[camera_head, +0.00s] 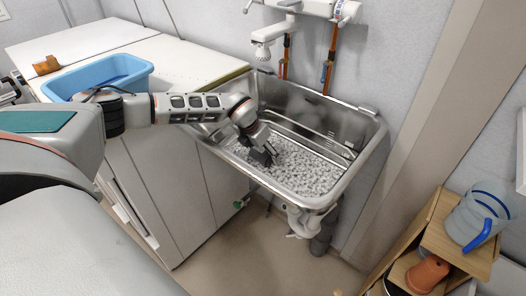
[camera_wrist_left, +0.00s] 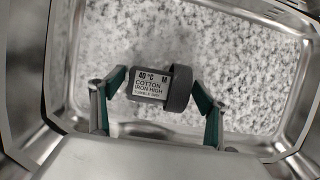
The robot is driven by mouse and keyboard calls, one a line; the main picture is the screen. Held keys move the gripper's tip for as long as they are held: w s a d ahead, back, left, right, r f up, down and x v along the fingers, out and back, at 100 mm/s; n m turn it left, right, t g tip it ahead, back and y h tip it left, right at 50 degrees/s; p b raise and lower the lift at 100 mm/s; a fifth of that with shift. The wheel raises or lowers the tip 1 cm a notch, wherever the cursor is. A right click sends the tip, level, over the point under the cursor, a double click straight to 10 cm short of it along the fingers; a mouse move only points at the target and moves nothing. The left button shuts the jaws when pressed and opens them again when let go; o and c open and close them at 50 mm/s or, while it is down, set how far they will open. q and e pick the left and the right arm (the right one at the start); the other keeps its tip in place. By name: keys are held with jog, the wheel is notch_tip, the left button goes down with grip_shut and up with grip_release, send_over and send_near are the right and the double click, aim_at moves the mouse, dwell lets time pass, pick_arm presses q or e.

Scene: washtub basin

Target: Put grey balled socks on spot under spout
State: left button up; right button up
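The grey balled socks (camera_wrist_left: 178,88), with a white care label, lie between the two green-padded fingertips of my left gripper (camera_wrist_left: 160,92) in the left wrist view. The fingertips are very close to both sides, and I cannot tell whether they press on them. In the head view my left gripper (camera_head: 264,156) points down into the steel basin (camera_head: 345,168), low over its left part. The socks cannot be made out there. The white spout (camera_head: 264,38) hangs on the wall above the back left of the basin. No marked spot shows under it. My right gripper is not in view.
The basin floor (camera_head: 310,172) is speckled grey and white, clear to the right of my gripper. Steel walls enclose it. A blue tub (camera_head: 98,75) stands on the white counter (camera_head: 185,62) at left. A wooden shelf (camera_head: 440,240) with a bucket (camera_head: 478,215) stands at right.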

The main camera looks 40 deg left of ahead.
aim_at(263, 148)
pick_arm(q)
jog(key=shift+r, duration=0.1)
jog(key=shift+r, duration=0.25)
jog(key=p+v, duration=0.1)
jog(key=v, duration=0.2)
jog(key=shift+w, duration=0.1)
jog(key=p+v, duration=0.2)
jog(key=v, duration=0.6)
jog(key=shift+s+r, duration=0.25)
jog(key=shift+s, duration=0.1)
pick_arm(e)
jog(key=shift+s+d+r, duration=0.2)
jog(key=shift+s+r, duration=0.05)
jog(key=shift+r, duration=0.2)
